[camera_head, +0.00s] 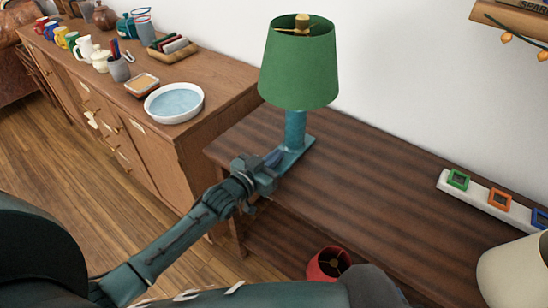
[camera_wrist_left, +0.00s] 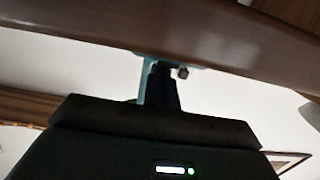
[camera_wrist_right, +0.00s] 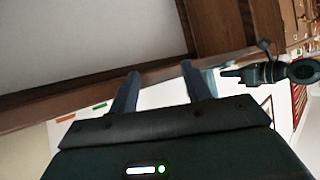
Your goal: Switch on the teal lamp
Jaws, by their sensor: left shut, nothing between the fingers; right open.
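The teal lamp (camera_head: 296,130) stands upright near the left end of the dark wooden table, with a teal stem and base and a green shade (camera_head: 300,65). The shade shows no glow. My left gripper (camera_head: 274,158) is shut and empty, its tips close beside the lamp's base. In the left wrist view the shut fingers (camera_wrist_left: 162,72) are in front of the teal stem (camera_wrist_left: 146,82), with a small dark knob (camera_wrist_left: 183,72) just right of them. I cannot tell whether they touch the lamp. My right gripper (camera_wrist_right: 160,85) is open and empty in the right wrist view.
A red lampshade (camera_head: 328,264) is low by the table's front edge, and a cream shade (camera_head: 518,272) is at far right. A white strip with coloured square frames (camera_head: 457,180) lies along the wall. A sideboard (camera_head: 225,82) with dishes stands left. The table's middle is clear.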

